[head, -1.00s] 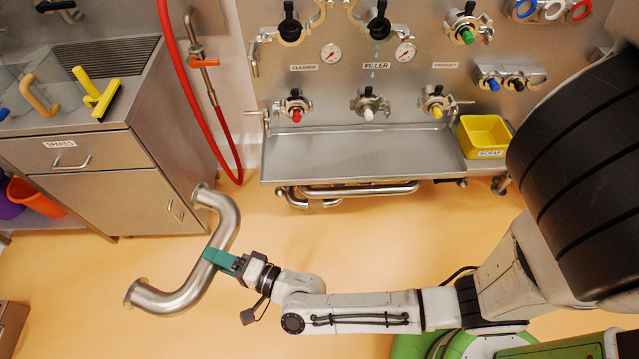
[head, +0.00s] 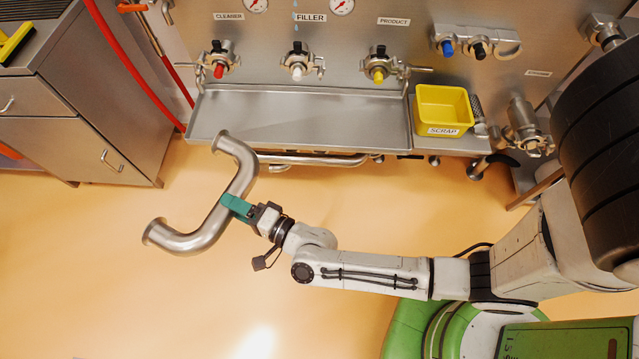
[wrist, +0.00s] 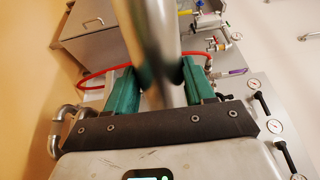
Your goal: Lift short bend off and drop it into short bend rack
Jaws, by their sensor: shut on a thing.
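The short bend (head: 240,178) is an S-shaped bare steel pipe with a flanged end at each side. My gripper (head: 229,204), with green fingers, is shut on it near its middle and holds it up in front of the filler panel, with floor showing beneath it. In the wrist view the pipe (wrist: 154,35) runs blurred between the two green fingers (wrist: 157,88). I cannot make out a short bend rack in either view.
A steel drip tray (head: 300,125) runs under the labelled valves. A yellow scrap bin (head: 443,125) stands at its right end. A steel cabinet (head: 95,120) stands at left, beside a red hose (head: 130,62). The floor in front is clear.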

